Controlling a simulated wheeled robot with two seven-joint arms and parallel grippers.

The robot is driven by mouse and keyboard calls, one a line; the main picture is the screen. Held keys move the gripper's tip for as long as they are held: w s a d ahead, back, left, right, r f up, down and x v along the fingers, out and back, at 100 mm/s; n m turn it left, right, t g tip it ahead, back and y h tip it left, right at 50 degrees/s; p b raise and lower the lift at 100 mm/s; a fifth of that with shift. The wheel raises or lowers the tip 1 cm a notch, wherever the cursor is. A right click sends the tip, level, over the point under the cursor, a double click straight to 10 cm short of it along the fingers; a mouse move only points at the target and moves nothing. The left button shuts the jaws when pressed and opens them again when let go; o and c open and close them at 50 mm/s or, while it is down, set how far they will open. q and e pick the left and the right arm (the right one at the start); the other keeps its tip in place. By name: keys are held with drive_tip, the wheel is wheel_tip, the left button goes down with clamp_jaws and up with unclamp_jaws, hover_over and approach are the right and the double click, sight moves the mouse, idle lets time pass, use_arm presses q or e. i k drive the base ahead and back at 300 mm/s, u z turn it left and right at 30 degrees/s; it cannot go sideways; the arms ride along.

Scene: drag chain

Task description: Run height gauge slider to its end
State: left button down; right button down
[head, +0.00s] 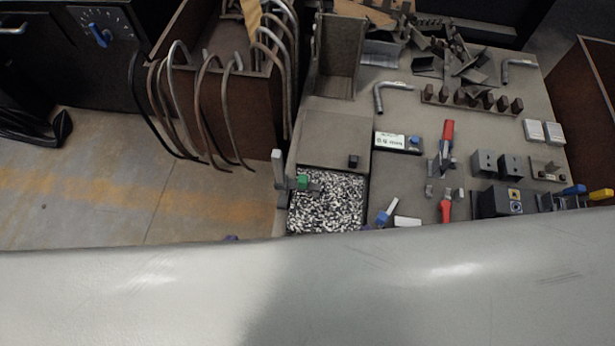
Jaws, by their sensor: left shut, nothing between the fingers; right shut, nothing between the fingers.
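A small upright grey post (278,166) stands at the left edge of the workbench. A green block (303,182) with a short dark bar sits just right of it, over a bin of metal chips (328,205). These look like the height gauge and its slider, but I cannot tell for sure. The green block is at the bin's upper left corner. Neither of my grippers can be made out; a large smooth grey surface fills the bottom of the head view and hides what is behind it. Tiny purple bits peek over its upper edge, too small to identify.
A flat grey plate (334,138) with a black knob (353,161) lies behind the chip bin. Right of it are a labelled box (390,140), a red-handled clamp (447,150) and dark blocks (484,162). Curved hoses (212,110) hang at the left. Floor at left is clear.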

sight(302, 183)
drive_tip(key=z, duration=2.1)
drive_tip(key=k, duration=1.25)
drive_tip(key=u, duration=1.6)
drive_tip(key=i, duration=0.5)
